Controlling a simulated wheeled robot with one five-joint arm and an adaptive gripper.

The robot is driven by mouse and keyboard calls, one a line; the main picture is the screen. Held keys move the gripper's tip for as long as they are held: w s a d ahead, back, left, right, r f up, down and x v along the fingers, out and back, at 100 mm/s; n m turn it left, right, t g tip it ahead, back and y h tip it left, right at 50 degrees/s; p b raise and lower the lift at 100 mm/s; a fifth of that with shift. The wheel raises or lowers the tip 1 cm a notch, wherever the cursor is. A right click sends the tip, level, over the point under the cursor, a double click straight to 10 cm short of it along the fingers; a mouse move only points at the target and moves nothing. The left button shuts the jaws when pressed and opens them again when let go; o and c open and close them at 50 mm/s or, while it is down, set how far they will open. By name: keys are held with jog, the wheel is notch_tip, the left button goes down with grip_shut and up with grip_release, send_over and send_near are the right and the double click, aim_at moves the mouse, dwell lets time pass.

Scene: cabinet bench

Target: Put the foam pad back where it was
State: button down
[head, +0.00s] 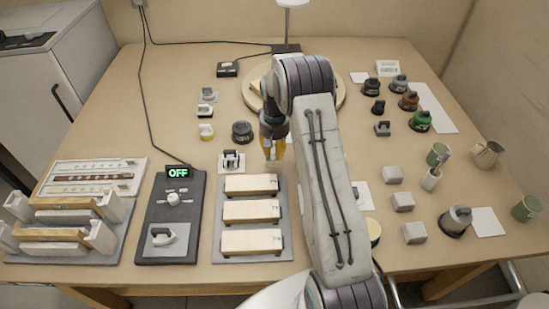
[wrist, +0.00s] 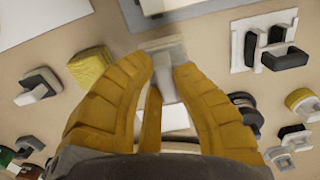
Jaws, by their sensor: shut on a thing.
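My gripper (wrist: 165,72) has yellow-orange fingers. It is shut on a small pale grey block (wrist: 165,46), which looks like the foam pad, held at the fingertips. In the head view my gripper (head: 274,152) is above the middle of the table, just behind the board with pale blocks. The held pad cannot be made out there. A yellow block (wrist: 91,66) lies left of the fingers in the wrist view. I cannot tell which place was the pad's own.
A grey board (head: 286,245) carries pale wooden blocks. A clamp-like device on a white card (head: 231,169) stands left of my gripper. Several grey blocks (head: 402,202) are on the right. A black control panel (head: 154,215) reads OFF. My arm hides part of the table.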

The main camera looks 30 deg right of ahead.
aim_at(274, 159)
jog(key=shift+f+b, duration=0.5)
jog(key=shift+f, duration=1.55)
jog(key=shift+f, duration=0.15)
jog(key=c, duration=1.2)
grip_release()
